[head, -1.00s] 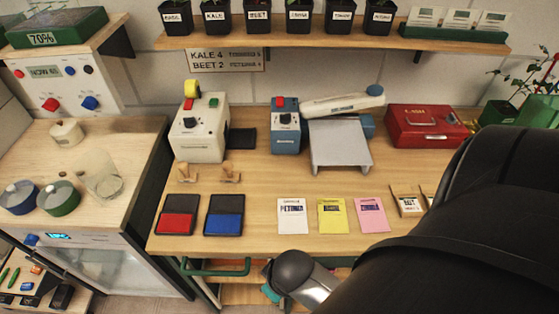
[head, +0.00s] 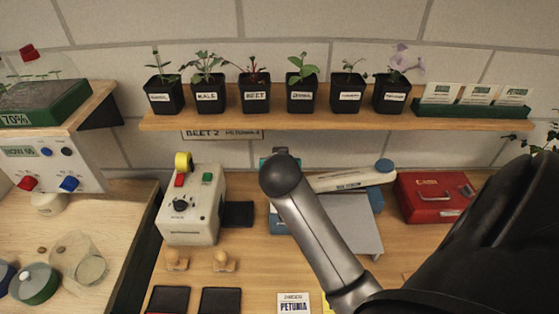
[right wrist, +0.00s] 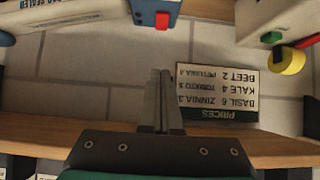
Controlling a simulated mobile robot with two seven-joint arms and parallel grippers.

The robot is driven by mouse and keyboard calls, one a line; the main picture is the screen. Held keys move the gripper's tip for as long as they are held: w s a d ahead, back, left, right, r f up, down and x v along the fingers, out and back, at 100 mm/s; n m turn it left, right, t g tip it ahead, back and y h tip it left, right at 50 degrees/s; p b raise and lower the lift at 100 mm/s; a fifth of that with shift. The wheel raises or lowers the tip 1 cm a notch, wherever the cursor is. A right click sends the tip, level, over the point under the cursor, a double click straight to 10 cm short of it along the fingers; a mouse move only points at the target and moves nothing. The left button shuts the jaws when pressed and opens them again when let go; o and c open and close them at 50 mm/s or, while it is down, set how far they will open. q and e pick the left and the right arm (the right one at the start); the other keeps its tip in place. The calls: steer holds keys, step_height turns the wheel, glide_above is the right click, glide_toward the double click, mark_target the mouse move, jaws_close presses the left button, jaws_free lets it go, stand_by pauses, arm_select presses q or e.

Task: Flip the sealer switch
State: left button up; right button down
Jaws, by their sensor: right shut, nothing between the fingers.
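The sealer has a long white bar (head: 350,178) with a blue end over a grey plate, and a blue box (head: 277,224) largely hidden behind my right arm in the head view. In the right wrist view, which is upside down, the blue box (right wrist: 146,5) shows at the top edge with a red switch (right wrist: 162,20) on it. The lettered white bar (right wrist: 70,10) is at upper left. My right gripper (right wrist: 160,75) is shut and empty, pointing towards the wall below the switch in that picture, apart from it. My left gripper is not in view.
A white machine (head: 192,212) with red and green buttons and a yellow part stands left of the sealer. A red box (head: 432,197) stands right. The shelf (head: 330,119) with potted seedlings runs above. A price sign (right wrist: 217,92) hangs on the wall.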

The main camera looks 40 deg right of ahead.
steer(key=x, duration=0.9)
steer(key=shift+f+b, duration=0.25)
steer(key=shift+b, duration=0.15)
step_height(320, 180, down, 2)
steer(key=shift+w+d+f, duration=0.15)
steer(key=shift+d+f, duration=0.05)
steer(key=shift+w+f, duration=0.1)
steer(key=shift+f, duration=0.7)
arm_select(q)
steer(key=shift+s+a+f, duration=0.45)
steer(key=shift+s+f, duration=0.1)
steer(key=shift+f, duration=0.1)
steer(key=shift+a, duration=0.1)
arm_select(e)
steer(key=shift+f, duration=0.1)
